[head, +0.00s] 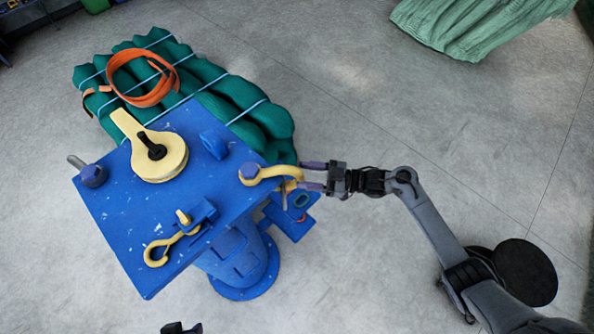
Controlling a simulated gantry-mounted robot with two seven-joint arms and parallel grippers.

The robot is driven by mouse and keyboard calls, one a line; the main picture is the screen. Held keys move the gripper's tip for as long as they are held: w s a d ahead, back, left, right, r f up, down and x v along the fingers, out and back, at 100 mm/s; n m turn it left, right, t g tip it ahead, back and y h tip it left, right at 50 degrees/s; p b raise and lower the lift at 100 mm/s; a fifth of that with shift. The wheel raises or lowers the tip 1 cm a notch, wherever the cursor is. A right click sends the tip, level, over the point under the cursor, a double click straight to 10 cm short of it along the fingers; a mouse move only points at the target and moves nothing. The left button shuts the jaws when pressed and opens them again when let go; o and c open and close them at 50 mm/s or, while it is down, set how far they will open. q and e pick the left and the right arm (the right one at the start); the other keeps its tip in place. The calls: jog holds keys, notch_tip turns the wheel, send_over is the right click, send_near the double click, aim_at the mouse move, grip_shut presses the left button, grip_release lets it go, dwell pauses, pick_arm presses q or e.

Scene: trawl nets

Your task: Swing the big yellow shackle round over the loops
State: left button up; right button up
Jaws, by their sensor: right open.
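The big yellow shackle (279,172) sits at the right corner of the blue table, with a blue bolt head (249,173) at its left end. Its curved part reaches out past the table edge. My right gripper (302,176) comes in from the right and is open, its two purple fingers apart at the shackle's outer end. I cannot tell whether they touch it. Loops, one teal (301,200) and one reddish (301,217), show at a low blue bracket below the shackle. A dark part at the bottom edge (181,328) seems to be my left gripper; its fingers are not visible.
The blue table (125,220) carries a cream pulley block (160,160), a smaller yellow hook (160,250), a blue lug (214,144) and a grey pin (90,173). Green net rolls (210,85) with an orange strap (150,92) lie behind.

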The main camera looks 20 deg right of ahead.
aim_at(302, 175)
jog(key=shift+x, duration=1.65)
jog(key=shift+c, duration=0.2)
grip_shut()
